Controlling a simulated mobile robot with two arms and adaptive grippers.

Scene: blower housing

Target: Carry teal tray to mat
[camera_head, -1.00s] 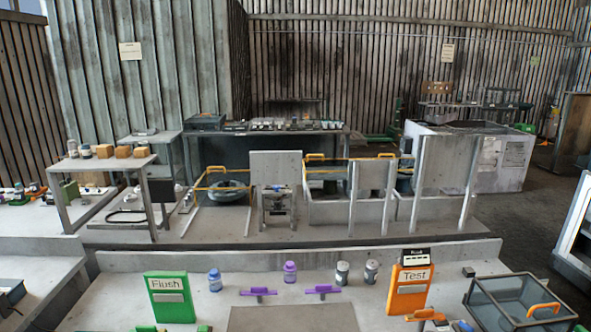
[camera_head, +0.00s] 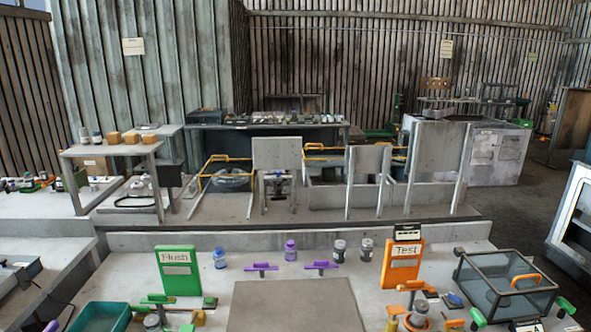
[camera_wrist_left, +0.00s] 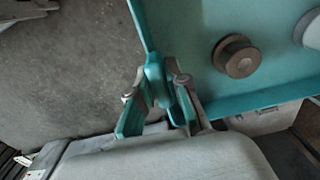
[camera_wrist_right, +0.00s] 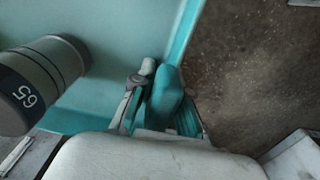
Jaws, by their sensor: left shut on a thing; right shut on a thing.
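The teal tray (camera_wrist_left: 195,25) fills the upper right of the left wrist view, and its other end shows in the right wrist view (camera_wrist_right: 125,40). My left gripper (camera_wrist_left: 168,92) is shut on a teal handle at one end. My right gripper (camera_wrist_right: 160,95) is shut on the teal handle at the other end. A dark round metal piece (camera_wrist_left: 237,57) and a grey cylinder with a number (camera_wrist_right: 38,85) are in the tray. Floor shows beyond the tray. Neither gripper shows in the head view. A grey flat rectangle, perhaps the mat (camera_head: 293,308), lies on the front bench.
On the bench stand a green "Flush" board (camera_head: 179,270), an orange "Test" board (camera_head: 402,264), purple-handled pieces (camera_head: 261,267) and several small bottles. A clear bin (camera_head: 505,283) is at right. A green tray (camera_head: 98,318) sits lower left. The grey rectangle is bare.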

